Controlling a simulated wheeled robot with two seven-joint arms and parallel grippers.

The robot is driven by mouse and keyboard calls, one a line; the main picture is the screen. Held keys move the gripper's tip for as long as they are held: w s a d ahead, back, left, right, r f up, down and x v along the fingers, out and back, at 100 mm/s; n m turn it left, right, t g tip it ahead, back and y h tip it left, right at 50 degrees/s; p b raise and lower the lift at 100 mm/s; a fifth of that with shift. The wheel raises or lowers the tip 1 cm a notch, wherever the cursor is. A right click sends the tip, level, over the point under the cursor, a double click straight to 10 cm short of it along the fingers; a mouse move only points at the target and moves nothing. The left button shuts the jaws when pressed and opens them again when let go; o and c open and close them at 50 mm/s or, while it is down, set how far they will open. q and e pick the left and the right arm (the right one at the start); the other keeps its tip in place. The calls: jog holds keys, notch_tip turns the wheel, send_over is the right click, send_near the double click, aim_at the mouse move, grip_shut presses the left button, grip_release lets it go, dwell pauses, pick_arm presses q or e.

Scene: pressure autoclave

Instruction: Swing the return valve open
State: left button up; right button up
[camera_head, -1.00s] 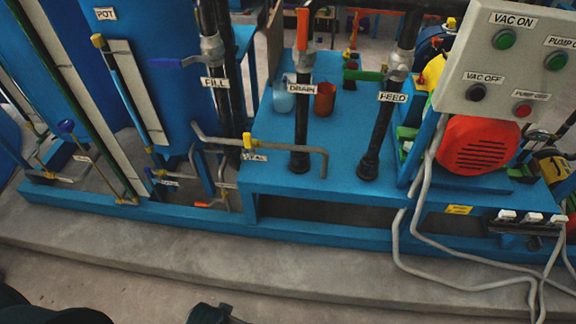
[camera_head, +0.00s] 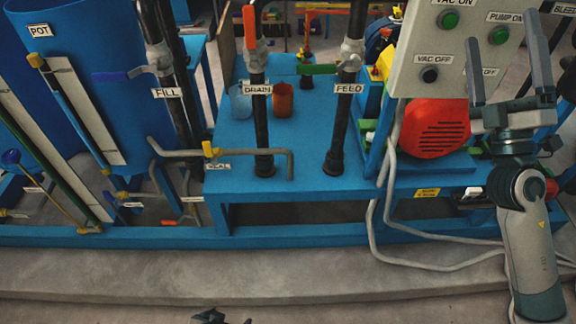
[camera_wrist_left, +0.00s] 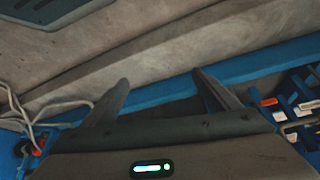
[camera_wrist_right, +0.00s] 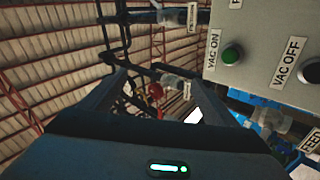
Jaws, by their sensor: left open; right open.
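I can read no label saying return in any view. Valves with visible handles in the head view are the blue-handled fill valve (camera_head: 158,58), the red-handled drain valve (camera_head: 250,30) and the green-handled feed valve (camera_head: 350,55). In the right wrist view, dark pipes with pale valve bodies (camera_wrist_right: 175,82) and a round red part (camera_wrist_right: 155,91) lie beyond my right gripper (camera_wrist_right: 158,80); their tags are too small to read. My right gripper (camera_head: 507,62) is open and empty before the control panel. My left gripper (camera_wrist_left: 161,78) is open and empty above the floor.
The control panel (camera_head: 415,50) with vacuum and pump buttons stands at the right, above a red motor cover (camera_head: 435,128). Cups (camera_head: 284,99) stand on the blue bench (camera_head: 225,185). Grey cables (camera_head: 385,245) hang in front.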

jog(key=w+a+r+n+g+y, duration=0.15)
jog(key=r+n+g+y, duration=0.4)
jog(key=n, duration=0.55)
jog(key=a+r+n+g+y, duration=0.3)
jog(key=r+n+g+y, duration=0.25)
jog(key=n, duration=0.45)
pick_arm(q)
jog(key=s+d+f+t, duration=0.1)
jog(key=f, duration=0.6)
jog(key=s+d+f+t+h, duration=0.1)
jog(key=s+f, duration=0.1)
jog(key=f, duration=0.6)
jog(key=shift+s+d+f, duration=0.15)
jog(key=shift+s+d, duration=0.15)
pick_arm(e)
jog(key=d+r+m+t+h, duration=0.1)
jog(key=d+r+h, duration=0.3)
jog(key=d+h, duration=0.3)
jog(key=w+d+r+m+t+h, duration=0.1)
jog(key=d+r+h, duration=0.4)
jog(key=d, duration=1)
jog(key=m+h, duration=0.1)
jog(key=h, duration=0.1)
jog(key=shift+w+d+r+t+h, duration=0.15)
jog(key=shift+w+r+t+h, duration=0.15)
jog(key=shift+t+h, duration=0.1)
pick_arm(q)
jog(key=shift+s, duration=0.1)
